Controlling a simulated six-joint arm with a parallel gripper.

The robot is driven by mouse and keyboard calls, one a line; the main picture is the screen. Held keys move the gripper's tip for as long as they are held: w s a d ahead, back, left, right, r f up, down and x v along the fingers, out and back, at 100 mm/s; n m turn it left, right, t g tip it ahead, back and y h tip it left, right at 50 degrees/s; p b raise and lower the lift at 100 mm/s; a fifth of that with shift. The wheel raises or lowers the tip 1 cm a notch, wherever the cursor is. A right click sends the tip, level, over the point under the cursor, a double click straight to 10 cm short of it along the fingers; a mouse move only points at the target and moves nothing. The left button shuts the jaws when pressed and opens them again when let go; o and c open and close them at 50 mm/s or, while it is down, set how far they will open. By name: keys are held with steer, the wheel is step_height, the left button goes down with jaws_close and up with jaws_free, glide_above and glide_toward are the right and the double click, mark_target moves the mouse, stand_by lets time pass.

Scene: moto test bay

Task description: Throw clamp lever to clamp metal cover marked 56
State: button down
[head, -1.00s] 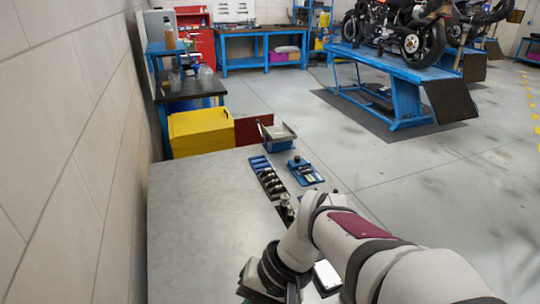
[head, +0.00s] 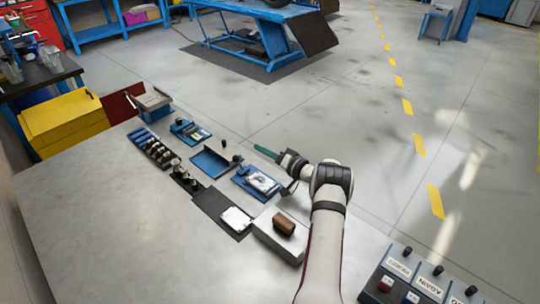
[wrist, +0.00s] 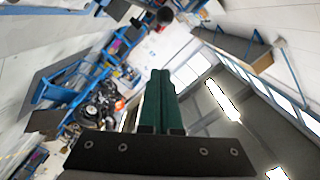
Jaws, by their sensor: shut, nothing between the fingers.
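My gripper (head: 266,152) has green fingers, shut and empty. It is held out at the table's far edge, pointing left in the head view; the shut fingers also show in the wrist view (wrist: 157,95). Just below it in the head view is a blue fixture (head: 240,182) holding a silvery metal part (head: 262,182). Left of that is a blue tray fixture (head: 208,163) with dark knobs (head: 224,144) near its far side. A smaller blue fixture (head: 190,131) stands further left. I cannot read a 56 or tell which knob is the clamp lever.
A dark mat (head: 212,203) bears a white piece (head: 236,219). A brown block (head: 284,224) sits on a pale box (head: 268,240). A rack (head: 158,152) holds dark cylinders. A button panel (head: 412,285) is at lower right. The table's left front (head: 100,220) is clear.

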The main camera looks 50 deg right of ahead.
mark_target(239, 163)
steer(key=w+a, duration=0.1)
steer(key=w+f, duration=0.1)
steer(key=w+a+f, duration=0.1)
steer(key=shift+w+a, duration=0.3)
steer(key=shift+w, duration=0.05)
steer(key=shift+w+a+f, duration=0.1)
steer(key=shift+a+f, duration=0.15)
steer(key=shift+a, duration=0.1)
steer(key=shift+a+n, duration=0.5)
steer(key=shift+a+f, duration=0.15)
steer(key=shift+a, duration=0.25)
